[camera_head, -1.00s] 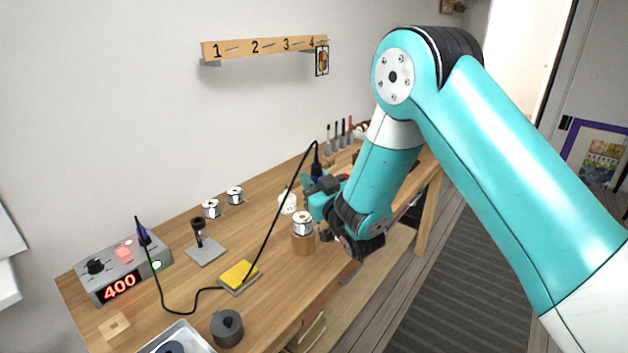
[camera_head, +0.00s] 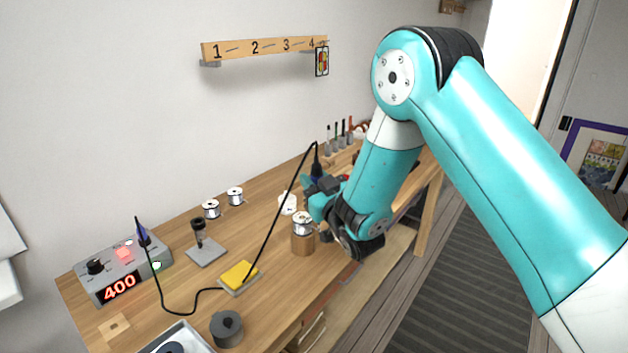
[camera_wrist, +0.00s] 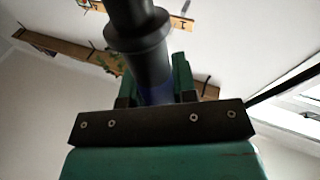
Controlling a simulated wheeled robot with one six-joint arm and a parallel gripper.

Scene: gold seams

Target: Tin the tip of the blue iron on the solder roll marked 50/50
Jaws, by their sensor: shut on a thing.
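My gripper (camera_head: 317,186) is shut on the blue iron (camera_head: 317,166), held up over the bench with its cord rising from the top. In the wrist view the iron (camera_wrist: 143,45) shows as a dark collared handle with a blue part between the green fingers; its tip is hidden. A solder roll (camera_head: 302,226) on a wooden block (camera_head: 303,244) stands just below and left of the gripper. Two more rolls, one (camera_head: 211,209) and another (camera_head: 235,196), stand farther left. A white round thing (camera_head: 288,204) is behind the block. No roll's marking is legible.
A station (camera_head: 115,275) reading 400 stands at the left, with a black-and-grey stand (camera_head: 205,250), yellow sponge (camera_head: 239,275) and dark pot (camera_head: 227,328) nearby. The black cord (camera_head: 269,240) crosses the bench. Several upright tools (camera_head: 340,137) stand at the far end.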

